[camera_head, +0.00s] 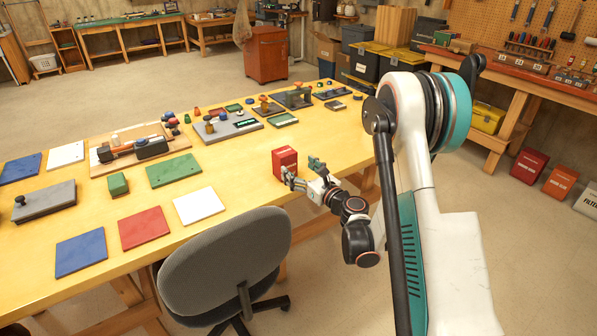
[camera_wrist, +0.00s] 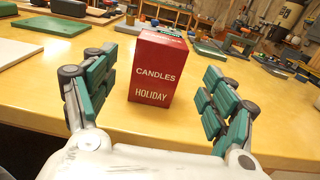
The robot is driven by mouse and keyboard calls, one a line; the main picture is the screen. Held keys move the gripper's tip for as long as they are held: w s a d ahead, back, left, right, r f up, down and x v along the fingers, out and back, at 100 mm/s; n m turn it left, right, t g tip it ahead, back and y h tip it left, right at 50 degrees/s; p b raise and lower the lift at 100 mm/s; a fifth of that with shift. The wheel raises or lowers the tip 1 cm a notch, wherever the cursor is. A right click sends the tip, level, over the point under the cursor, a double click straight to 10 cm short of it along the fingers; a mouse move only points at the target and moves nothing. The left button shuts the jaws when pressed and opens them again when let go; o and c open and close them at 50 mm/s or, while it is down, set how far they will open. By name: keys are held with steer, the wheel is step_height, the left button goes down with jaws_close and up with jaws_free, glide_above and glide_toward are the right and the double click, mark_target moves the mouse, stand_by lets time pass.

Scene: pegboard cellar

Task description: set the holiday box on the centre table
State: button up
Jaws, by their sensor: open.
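The holiday box is a red box (camera_wrist: 157,72) lettered "CANDLES" and "HOLIDAY" in the wrist view. It stands upright on the yellow-topped table (camera_head: 245,170), near the table's right front edge. In the head view the box (camera_head: 285,160) is just beyond my gripper (camera_head: 303,172). In the wrist view my gripper (camera_wrist: 160,98) is open, with one green-padded finger to the left of the box and one to the right. Clear gaps show between the fingers and the box, and I see no contact. The box's far side is hidden.
Coloured flat panels, including a white one (camera_head: 198,205) and a red one (camera_head: 144,228), lie left of the box. A grey chair (camera_head: 226,262) stands at the table's front. More red boxes (camera_head: 529,166) sit on the floor at right. Bare tabletop surrounds the box.

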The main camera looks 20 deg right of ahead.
steer(key=s+a+r+n+g, duration=0.6)
steer(key=s+a+r+n, duration=0.2)
steer(key=s+r+n, duration=0.65)
steer(key=s+d+f+n+g+h, duration=0.1)
steer(key=s+d+n+g+h, duration=0.1)
steer(key=s+n, duration=0.6)
steer(key=s+d+f+n+g+h, duration=0.1)
steer(key=s+d+n+g+h, duration=0.1)
steer(key=s+n, duration=0.7)
steer(key=shift+s+d+f+h, duration=0.2)
steer(key=shift+s+d+h, duration=0.65)
steer(key=shift+s, duration=3.1)
steer(key=shift+a+n+h, duration=0.25)
